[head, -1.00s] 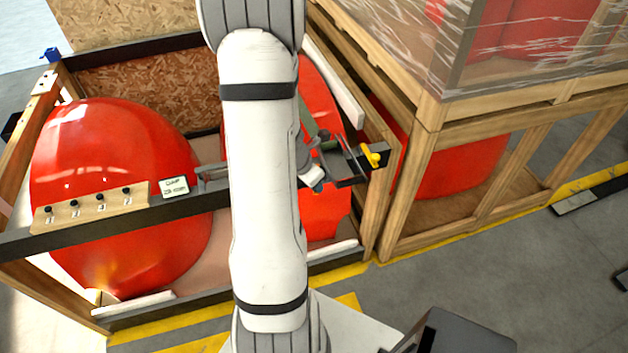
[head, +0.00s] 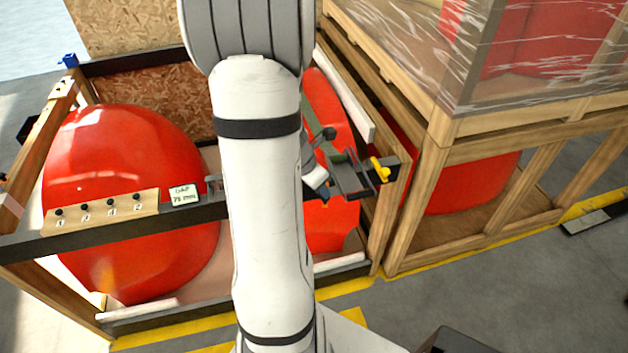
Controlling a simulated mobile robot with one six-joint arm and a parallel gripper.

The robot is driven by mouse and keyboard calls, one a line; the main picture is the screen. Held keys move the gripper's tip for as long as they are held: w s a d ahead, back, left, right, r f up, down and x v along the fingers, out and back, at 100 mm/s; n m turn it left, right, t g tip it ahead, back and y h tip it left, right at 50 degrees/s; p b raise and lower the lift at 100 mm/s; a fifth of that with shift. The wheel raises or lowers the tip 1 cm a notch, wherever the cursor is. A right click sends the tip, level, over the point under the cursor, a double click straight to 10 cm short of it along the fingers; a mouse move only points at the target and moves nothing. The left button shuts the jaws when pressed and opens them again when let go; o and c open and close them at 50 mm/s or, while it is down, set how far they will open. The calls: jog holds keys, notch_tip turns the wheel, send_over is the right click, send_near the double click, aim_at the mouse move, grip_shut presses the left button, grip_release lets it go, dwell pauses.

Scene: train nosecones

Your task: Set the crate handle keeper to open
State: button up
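A yellow handle-like piece (head: 380,170), possibly the crate handle keeper, sits at the right end of the crate's dark front bar (head: 120,228). Its exact setting is too small to tell. My gripper (head: 350,178) is partly hidden behind my white arm. Its dark parts show just left of the yellow piece, over the bar. I cannot tell whether they touch it or how far apart the fingers are. A grey latch-like part (head: 214,184) on the bar shows just left of my arm and is partly covered by it.
The open crate holds large red nosecones (head: 130,190). A wooden strip with several numbered black knobs (head: 100,212) and a "GAP 75 mm" card (head: 184,194) sit on the bar. A film-wrapped crate (head: 540,60) stands at right. Grey floor (head: 480,285) is open at front right.

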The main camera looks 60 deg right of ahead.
jog(key=shift+v, duration=1)
